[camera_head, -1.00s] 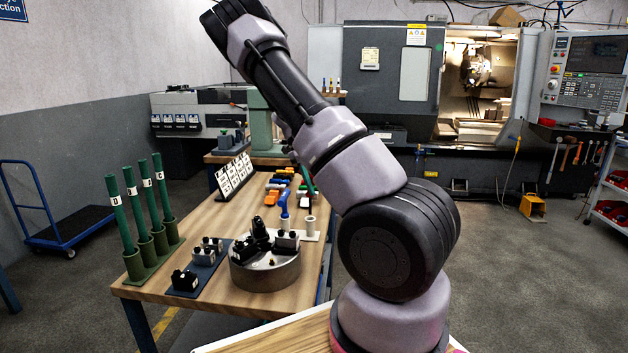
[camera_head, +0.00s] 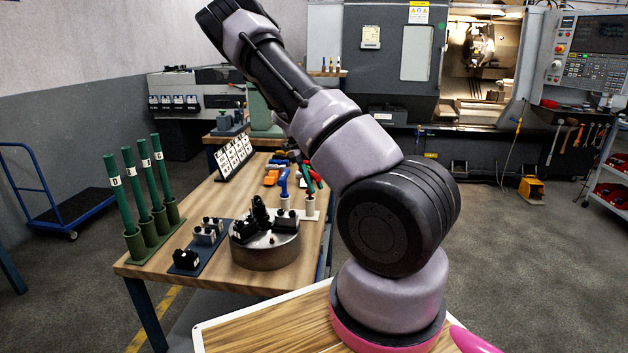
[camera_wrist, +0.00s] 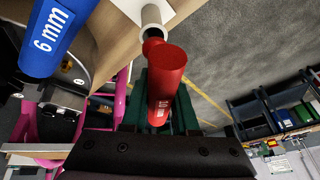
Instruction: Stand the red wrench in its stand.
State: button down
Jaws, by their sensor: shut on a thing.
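The red wrench (camera_wrist: 166,72) is in my gripper (camera_wrist: 162,102), which is shut on it, in the wrist view. In the head view the red wrench (camera_head: 315,175) shows just above the white stand (camera_head: 309,207), by my arm, which hides most of the gripper. A blue wrench marked 6 mm (camera_wrist: 48,36) is left of the red one and stands in its own holder in the head view (camera_head: 283,183).
A round metal chuck (camera_head: 266,250) is close to the stands on the wooden table (camera_head: 225,272). Black tool blocks (camera_head: 187,260) and several green rods in holders (camera_head: 120,200) stand to the left. A label rack (camera_head: 234,156) and coloured tools (camera_head: 272,172) are behind.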

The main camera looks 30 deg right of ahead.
jog(key=shift+f, duration=0.1)
jog(key=c, duration=0.6)
grip_release()
jog(key=v, duration=1)
jog(key=shift+w+r, duration=0.15)
jog(key=shift+r, duration=0.2)
